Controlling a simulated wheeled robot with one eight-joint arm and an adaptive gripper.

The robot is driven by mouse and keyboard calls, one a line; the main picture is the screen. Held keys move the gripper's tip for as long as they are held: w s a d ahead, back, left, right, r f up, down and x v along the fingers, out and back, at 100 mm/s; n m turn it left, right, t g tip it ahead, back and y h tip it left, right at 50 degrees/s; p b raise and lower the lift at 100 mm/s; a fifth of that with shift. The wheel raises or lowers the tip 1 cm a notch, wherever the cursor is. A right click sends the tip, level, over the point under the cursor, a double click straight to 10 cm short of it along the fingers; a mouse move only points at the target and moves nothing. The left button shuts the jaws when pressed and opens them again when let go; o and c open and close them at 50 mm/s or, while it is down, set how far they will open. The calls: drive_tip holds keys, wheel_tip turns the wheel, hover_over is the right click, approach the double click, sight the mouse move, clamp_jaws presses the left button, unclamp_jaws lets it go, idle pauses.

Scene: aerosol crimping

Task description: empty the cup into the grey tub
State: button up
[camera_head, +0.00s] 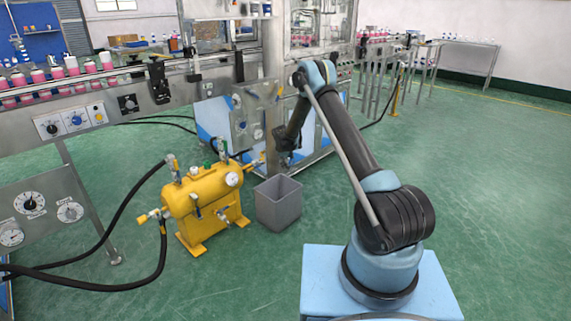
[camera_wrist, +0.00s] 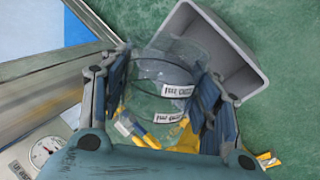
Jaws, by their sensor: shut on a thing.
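The grey tub (camera_head: 279,205) stands on the green floor to the right of the yellow tank. In the wrist view the tub (camera_wrist: 247,70) lies beyond my gripper, at the upper right, with its open top partly in view. My gripper (camera_wrist: 160,88) is shut on a clear cup (camera_wrist: 166,104) with white labels, one finger on each side. The cup overlaps the tub's near edge in that view; whether anything is inside it is hard to tell. In the head view my gripper (camera_head: 284,145) hangs above the tub's back side, and the cup cannot be made out.
A yellow tank (camera_head: 206,207) with valves, a gauge and black hoses stands close left of the tub. The steel machine line (camera_head: 130,102) with several pink bottles runs behind. Green floor to the right is clear.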

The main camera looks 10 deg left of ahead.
drive_tip(key=shift+w+a+f+y, duration=0.1)
drive_tip(key=shift+w+a+y, duration=0.2)
drive_tip(key=shift+a, duration=0.25)
drive_tip(key=y, duration=0.1)
drive_tip(key=d+r+y, duration=0.1)
drive_tip(key=shift+s+t+y, duration=0.15)
drive_tip(key=shift+t+y, duration=0.15)
drive_tip(key=y, duration=0.1)
drive_tip(key=m+t+y, duration=0.1)
drive_tip(key=shift+d+r+y, duration=0.2)
drive_tip(key=shift+y, duration=0.2)
drive_tip(key=shift+s+r+m+t+y, duration=0.1)
drive_tip(key=shift+m+t+y, duration=0.25)
drive_tip(key=shift+y, duration=0.75)
drive_tip(key=m+t+y, duration=0.1)
drive_tip(key=y, duration=0.1)
drive_tip(key=shift+a+y, duration=0.15)
drive_tip(key=shift+y, duration=0.15)
drive_tip(key=shift+w+a+f+m+t+y, duration=0.1)
drive_tip(key=shift+a+f+m+t+y, duration=0.25)
drive_tip(key=shift+y, duration=0.4)
drive_tip(key=shift+w+a+f+m+t+y, duration=0.1)
drive_tip(key=shift+a+f+m+t+y, duration=0.2)
drive_tip(key=shift+t+y, duration=0.3)
drive_tip(key=shift+a+f+m+t+y, duration=0.2)
drive_tip(key=shift+a+m+t+y, duration=0.15)
drive_tip(key=shift+y, duration=0.5)
drive_tip(key=shift+d+r, duration=0.1)
drive_tip(key=shift+r, duration=1.95)
